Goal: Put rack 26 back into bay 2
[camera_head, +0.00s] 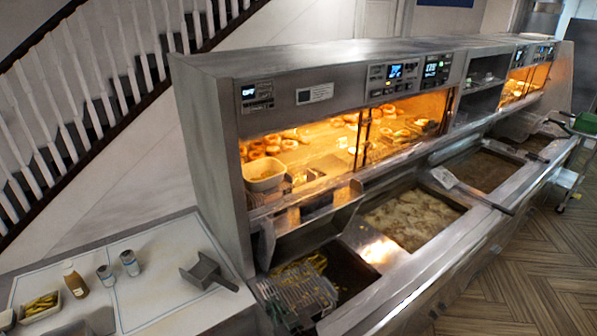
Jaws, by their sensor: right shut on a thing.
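A wire rack (303,290) is at the lower middle, over the near-left end of the range. No number is readable on it. My right gripper (288,318) shows only as a small dark part at the rack's lower edge, and it is shut on the rack. Its fingertips are hard to make out. Behind the rack is a dark bay (345,268) with yellow food at its left. A bay of pale, foaming oil (418,212) lies to its right, and a darker bay (482,170) lies farther right. No bay numbers are readable. My left gripper is not in view.
A lit warming cabinet (325,135) with food stands behind the bays. A long-handled metal tool (468,188) lies across the range. The left counter (165,260) holds a scoop (206,274), two cans, a bottle (75,280) and a food tray.

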